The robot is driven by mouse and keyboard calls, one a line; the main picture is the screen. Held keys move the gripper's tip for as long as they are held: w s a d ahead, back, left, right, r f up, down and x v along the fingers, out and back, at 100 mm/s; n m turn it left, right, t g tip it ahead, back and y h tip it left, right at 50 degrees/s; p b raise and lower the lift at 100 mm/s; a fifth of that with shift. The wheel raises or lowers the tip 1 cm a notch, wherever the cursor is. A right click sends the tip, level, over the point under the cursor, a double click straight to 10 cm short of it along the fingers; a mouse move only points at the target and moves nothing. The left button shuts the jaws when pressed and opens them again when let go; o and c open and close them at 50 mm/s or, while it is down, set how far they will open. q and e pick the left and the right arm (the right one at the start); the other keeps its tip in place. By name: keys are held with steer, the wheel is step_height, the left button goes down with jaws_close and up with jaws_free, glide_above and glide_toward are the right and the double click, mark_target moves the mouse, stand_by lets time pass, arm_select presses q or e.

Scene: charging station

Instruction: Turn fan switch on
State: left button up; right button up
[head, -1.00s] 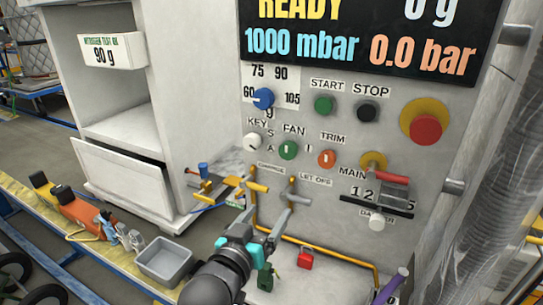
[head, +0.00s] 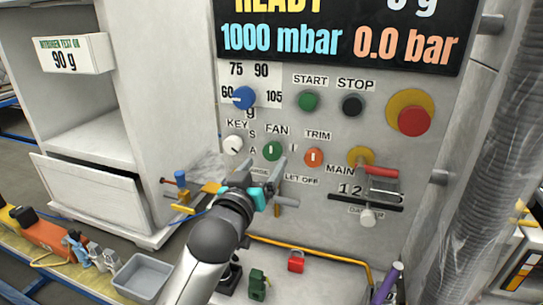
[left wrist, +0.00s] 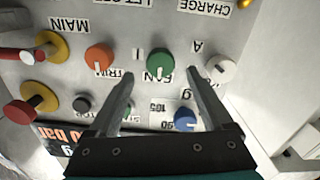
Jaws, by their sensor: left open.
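The fan switch is a round green knob (head: 271,151) with a white pointer mark, under the FAN label on the grey control panel (head: 310,215). The green knob also shows in the left wrist view (left wrist: 160,63), where the panel appears upside down. My left gripper (head: 264,164) is open in front of the panel, just below the knob in the head view. In the left wrist view the gripper's fingertips (left wrist: 159,75) lie on either side of the knob, with nothing held. Whether they touch the panel I cannot tell. My right gripper is not in view.
The white key knob (head: 233,145) and orange trim knob (head: 313,157) flank the fan knob. The blue dial (head: 243,97) is above. Below right are a red-handled main lever (head: 380,171) and a damper knob (head: 368,217). A red padlock (head: 296,261) sits on the ledge.

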mark_target(271, 154)
arm_select(q)
steer(key=b+x, duration=0.1)
steer(key=x, duration=0.4)
steer(key=shift+w+d, duration=0.15)
steer(key=shift+w, duration=0.3)
steer(key=shift+c, duration=0.2)
